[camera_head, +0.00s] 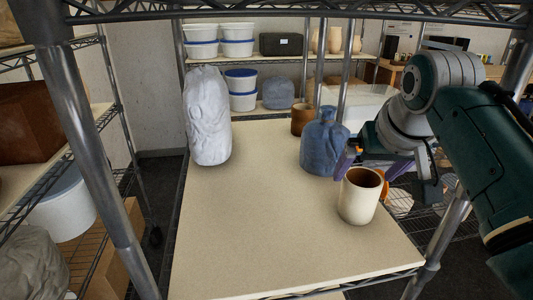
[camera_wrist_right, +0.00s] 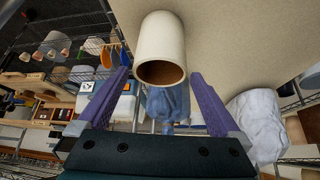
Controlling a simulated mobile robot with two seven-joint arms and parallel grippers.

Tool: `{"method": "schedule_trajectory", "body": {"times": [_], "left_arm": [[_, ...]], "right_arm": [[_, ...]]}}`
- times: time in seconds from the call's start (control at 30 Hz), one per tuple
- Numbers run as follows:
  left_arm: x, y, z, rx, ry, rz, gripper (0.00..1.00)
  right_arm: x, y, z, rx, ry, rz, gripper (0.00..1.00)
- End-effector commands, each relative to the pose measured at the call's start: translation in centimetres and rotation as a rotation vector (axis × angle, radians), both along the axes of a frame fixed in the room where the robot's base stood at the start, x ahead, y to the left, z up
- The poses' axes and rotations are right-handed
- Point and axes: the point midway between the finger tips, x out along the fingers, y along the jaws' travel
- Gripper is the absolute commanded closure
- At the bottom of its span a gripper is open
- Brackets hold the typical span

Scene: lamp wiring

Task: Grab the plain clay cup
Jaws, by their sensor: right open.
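A cream cup (camera_head: 356,200) with a brown inside stands upright near the right edge of the table. It also shows in the right wrist view (camera_wrist_right: 160,38), its open mouth facing the camera. My right gripper (camera_head: 367,167) is at the cup's far side, close to its rim. Its purple fingers (camera_wrist_right: 157,85) are open and spread wider than the cup, with nothing held. I cannot tell whether a finger touches the cup. A smaller brown cup (camera_head: 302,120) stands farther back, partly hidden by a blue wrapped piece. My left gripper is not in view.
The blue wrapped piece (camera_head: 321,147) stands just behind my right gripper. A white wrapped piece (camera_head: 207,118) stands at the table's back left. The table (camera_head: 265,230) is bare at the front and middle. Metal posts (camera_head: 95,150) and shelves with tubs (camera_head: 202,48) surround it.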

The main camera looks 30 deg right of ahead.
Motion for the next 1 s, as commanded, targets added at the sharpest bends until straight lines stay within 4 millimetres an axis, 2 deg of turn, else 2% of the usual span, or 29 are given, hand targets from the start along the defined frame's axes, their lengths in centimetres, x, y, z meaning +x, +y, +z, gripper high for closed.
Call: {"method": "schedule_trajectory", "body": {"times": [0.27,0.43,0.6,0.9,1.0], "left_arm": [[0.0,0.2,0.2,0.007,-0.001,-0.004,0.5],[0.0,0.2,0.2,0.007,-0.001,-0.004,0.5],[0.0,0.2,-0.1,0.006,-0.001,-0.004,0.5],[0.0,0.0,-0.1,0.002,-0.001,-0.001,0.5],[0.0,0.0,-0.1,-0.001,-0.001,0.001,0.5]], "right_arm": [[0.8,-0.5,-2.0,0.0,0.003,0.0,0.0],[1.6,-0.9,-4.2,0.001,0.003,0.001,0.0],[2.3,-1.4,-5.5,0.0,0.0,0.001,0.0],[2.5,-1.4,-5.7,-0.001,-0.001,0.001,0.0],[2.5,-1.4,-5.7,-0.001,-0.001,0.001,0.11]]}}
